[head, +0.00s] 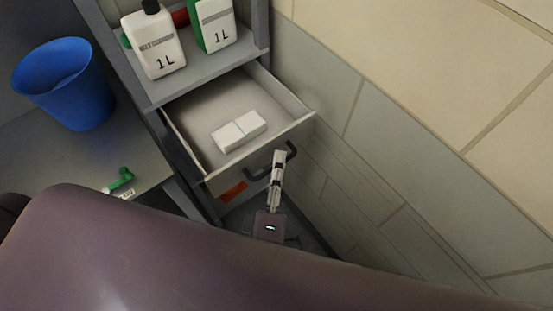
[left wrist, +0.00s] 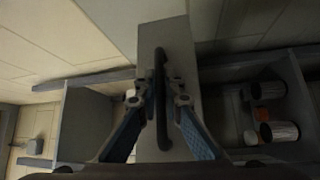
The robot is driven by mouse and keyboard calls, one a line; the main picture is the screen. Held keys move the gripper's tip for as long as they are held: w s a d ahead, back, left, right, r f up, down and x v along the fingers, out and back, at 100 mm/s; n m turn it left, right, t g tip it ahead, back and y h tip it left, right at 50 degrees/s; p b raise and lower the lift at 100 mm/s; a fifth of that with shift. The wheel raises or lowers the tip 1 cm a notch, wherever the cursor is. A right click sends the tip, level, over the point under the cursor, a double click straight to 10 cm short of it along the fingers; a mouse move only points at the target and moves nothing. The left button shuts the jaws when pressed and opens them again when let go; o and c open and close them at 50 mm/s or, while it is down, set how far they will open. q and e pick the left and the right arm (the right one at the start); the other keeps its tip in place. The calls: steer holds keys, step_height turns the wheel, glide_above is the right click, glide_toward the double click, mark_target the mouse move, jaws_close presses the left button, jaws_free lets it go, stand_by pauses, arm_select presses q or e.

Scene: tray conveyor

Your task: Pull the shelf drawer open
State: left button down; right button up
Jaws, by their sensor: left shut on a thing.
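The shelf drawer (head: 192,116) stands pulled out from the grey shelf unit, and its inside shows in the head view. A white box (head: 238,131) lies in it. The drawer's dark bar handle (head: 255,177) is on its front panel. My left gripper (head: 279,156) is at the handle, shut on it. In the left wrist view the two fingers (left wrist: 161,100) close around the dark handle (left wrist: 160,65), with the drawer front (left wrist: 183,45) behind. My right gripper is in neither view.
Two 1L bottles, one white (head: 155,45) and one green and white (head: 215,25), stand on the shelf above the drawer. A blue bin (head: 65,85) stands on a grey surface at left. A tiled wall (head: 420,90) runs close along the right.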

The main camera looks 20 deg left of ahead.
arm_select(q)
steer(key=c, duration=2.3)
jaws_free()
steer(key=shift+c, duration=0.2)
steer(key=s+f, duration=0.1)
steer(key=s, duration=0.6)
steer(key=shift+s+d, duration=0.2)
steer(key=shift+d, duration=0.2)
steer(key=shift+f, duration=0.1)
steer(key=s+d+f+m+g+h, duration=0.1)
steer(key=s+f+m+g+h, duration=0.2)
steer(key=f+m, duration=0.8)
steer(key=d+f+m+g+h, duration=0.25)
steer(key=f+g, duration=0.25)
steer(key=f, duration=1.5)
steer(key=s+a+f+m+g, duration=0.2)
steer(key=s+a+f+g, duration=0.15)
steer(key=f, duration=0.35)
steer(key=s+a+f+m+g, duration=0.2)
steer(key=s+a+f, duration=0.25)
steer(key=f, duration=0.25)
steer(key=s+a+f+m+g+y, duration=0.2)
steer(key=s+a+f+g, duration=0.3)
steer(key=s+a+f, duration=0.3)
steer(key=s+a+y, duration=0.1)
steer(key=s+a, duration=0.2)
steer(key=s, duration=0.1)
